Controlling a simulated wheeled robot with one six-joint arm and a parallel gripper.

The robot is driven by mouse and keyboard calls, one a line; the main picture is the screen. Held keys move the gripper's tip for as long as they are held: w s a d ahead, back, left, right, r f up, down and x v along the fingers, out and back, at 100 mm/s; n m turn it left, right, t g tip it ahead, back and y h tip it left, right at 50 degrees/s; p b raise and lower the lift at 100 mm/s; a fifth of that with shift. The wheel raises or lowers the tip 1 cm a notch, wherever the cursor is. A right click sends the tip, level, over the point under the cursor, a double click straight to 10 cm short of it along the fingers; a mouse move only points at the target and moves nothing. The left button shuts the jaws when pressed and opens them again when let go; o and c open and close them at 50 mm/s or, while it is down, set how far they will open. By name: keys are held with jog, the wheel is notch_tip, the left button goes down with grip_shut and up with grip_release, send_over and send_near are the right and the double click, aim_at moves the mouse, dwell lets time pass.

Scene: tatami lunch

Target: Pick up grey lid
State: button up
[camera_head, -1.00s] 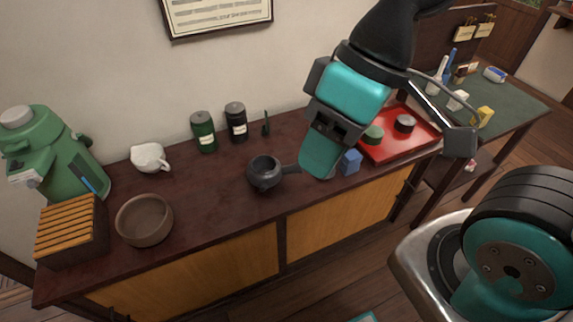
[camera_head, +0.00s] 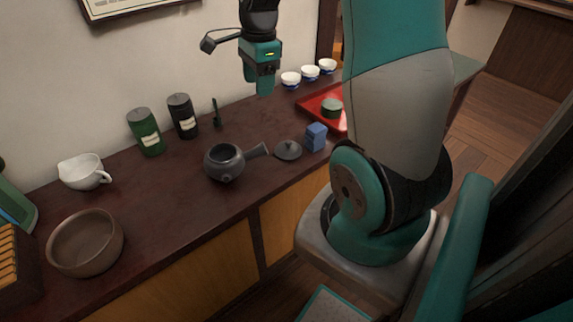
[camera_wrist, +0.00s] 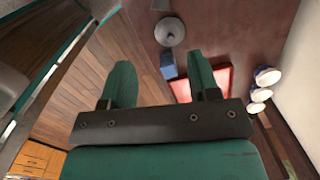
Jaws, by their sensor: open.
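The grey lid (camera_head: 288,150) is a dark, round, shallow disc with a knob on top. It lies on the counter between the teapot's side handle and a blue block. It also shows in the wrist view (camera_wrist: 170,33) at the top centre, beyond my fingertips. My gripper (camera_head: 264,88) is raised above the back of the counter, apart from the lid. In the wrist view my gripper (camera_wrist: 162,76) has its two fingers spread with nothing held between them. The dark grey teapot (camera_head: 224,163) stands uncovered left of the lid.
The blue block (camera_head: 316,138) stands close to the lid's right. A red tray (camera_head: 311,101) with a green container (camera_head: 332,107) lies farther right. Several white-and-blue cups (camera_head: 310,73) stand behind it. Canisters (camera_head: 146,132) stand left. The counter in front of the teapot is clear.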

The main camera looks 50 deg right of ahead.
jog(key=s+d+f+m+b, duration=0.2)
jog(key=d+f+m, duration=0.45)
jog(key=d, duration=0.25)
send_over(288, 142)
jog(key=shift+m+g+h, duration=0.3)
jog(key=shift+m, duration=0.05)
jog(key=f, duration=1)
jog(key=shift+d+f, duration=0.2)
jog(key=shift+d, duration=0.1)
jog(key=shift+a+f, duration=0.15)
jog(key=shift+f, duration=2.95)
jog(key=shift+c, duration=0.2)
grip_shut()
